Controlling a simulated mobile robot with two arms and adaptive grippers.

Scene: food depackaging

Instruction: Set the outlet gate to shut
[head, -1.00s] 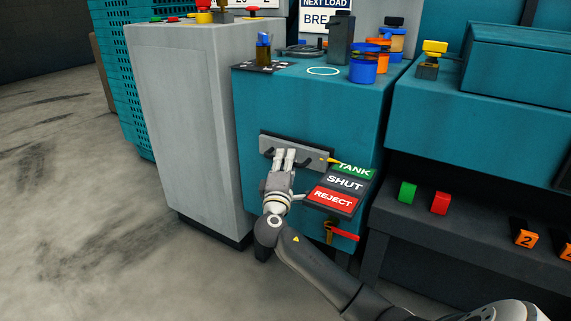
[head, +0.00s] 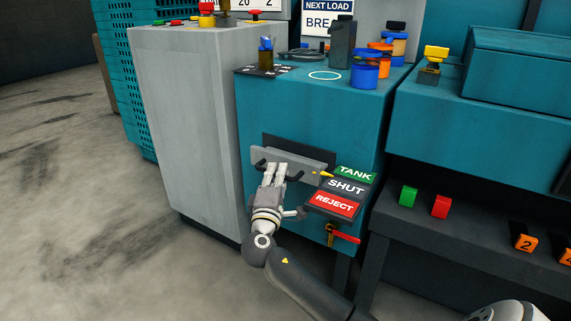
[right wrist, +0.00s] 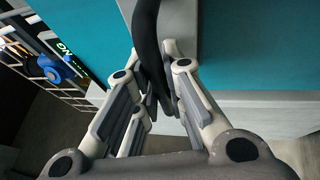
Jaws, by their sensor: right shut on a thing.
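The outlet gate (head: 312,167) is a grey plate with a black handle on the front of the teal machine. A dark opening (head: 290,143) shows above the plate. Its yellow pointer (head: 321,174) sits beside the sign, near where the green TANK label (head: 355,172) meets the dark SHUT label (head: 346,187). The red REJECT label (head: 334,204) is below. My right gripper (head: 275,172) is shut on the handle; the black handle (right wrist: 148,45) also shows between the fingers in the right wrist view. My left gripper is not in view.
A red-handled valve (head: 344,236) sticks out below the sign. A grey cabinet (head: 188,120) stands close on the left. Jars and a dark bottle (head: 342,45) stand on the machine top. A dark bench (head: 455,235) is at right. Open floor lies at left.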

